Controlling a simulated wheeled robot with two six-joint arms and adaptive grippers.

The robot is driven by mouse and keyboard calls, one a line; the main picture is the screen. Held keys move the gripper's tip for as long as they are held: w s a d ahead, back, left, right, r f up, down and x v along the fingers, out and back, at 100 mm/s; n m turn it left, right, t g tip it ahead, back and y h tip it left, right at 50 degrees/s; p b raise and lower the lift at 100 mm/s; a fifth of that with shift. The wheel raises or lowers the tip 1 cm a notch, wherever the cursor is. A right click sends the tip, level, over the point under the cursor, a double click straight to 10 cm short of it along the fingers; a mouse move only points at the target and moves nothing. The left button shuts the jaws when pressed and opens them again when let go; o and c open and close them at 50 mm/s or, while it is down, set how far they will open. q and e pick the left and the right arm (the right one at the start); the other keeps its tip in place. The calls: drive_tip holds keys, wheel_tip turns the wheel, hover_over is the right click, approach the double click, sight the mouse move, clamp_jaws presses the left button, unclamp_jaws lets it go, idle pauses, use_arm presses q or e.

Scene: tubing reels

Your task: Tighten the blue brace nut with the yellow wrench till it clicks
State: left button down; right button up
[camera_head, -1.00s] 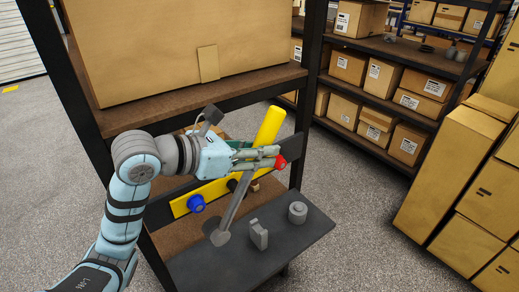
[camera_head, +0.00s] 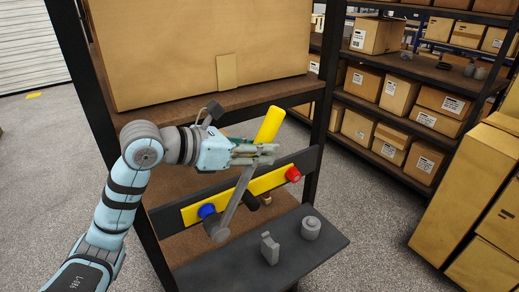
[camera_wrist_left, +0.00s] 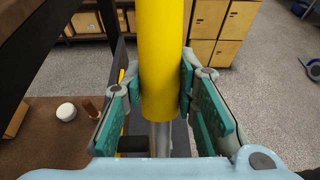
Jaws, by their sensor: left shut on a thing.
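My left gripper (camera_head: 264,154) is shut on the yellow wrench (camera_head: 268,126). In the left wrist view the fingers of my left gripper (camera_wrist_left: 160,95) close on both sides of the wrench's yellow handle (camera_wrist_left: 160,50). Its grey shaft slants down to a round grey head (camera_head: 217,230). The blue nut (camera_head: 206,210) sits at the left end of a yellow brace bar (camera_head: 265,184). The wrench head overlaps the nut's lower right in the head view; I cannot tell if they touch. The nut is out of sight in the wrist view. My right gripper is out of view.
A red knob (camera_head: 292,174) is at the brace's right end. A grey clamp-like part (camera_head: 269,247) and a grey round part (camera_head: 310,228) stand on the dark ledge (camera_head: 325,250). A large carton (camera_head: 180,60) fills the shelf above. Black rack posts stand on either side.

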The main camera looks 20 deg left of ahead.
use_arm(q)
drive_tip(key=shift+w+a, duration=0.25)
drive_tip(key=shift+a, duration=0.1)
idle(0.3)
drive_tip(key=shift+w+a, duration=0.4)
drive_tip(key=shift+a, duration=0.15)
drive_tip(key=shift+w+a+b, duration=0.3)
drive_tip(key=shift+a+b, duration=0.05)
drive_tip(key=shift+a, duration=0.15)
idle(0.4)
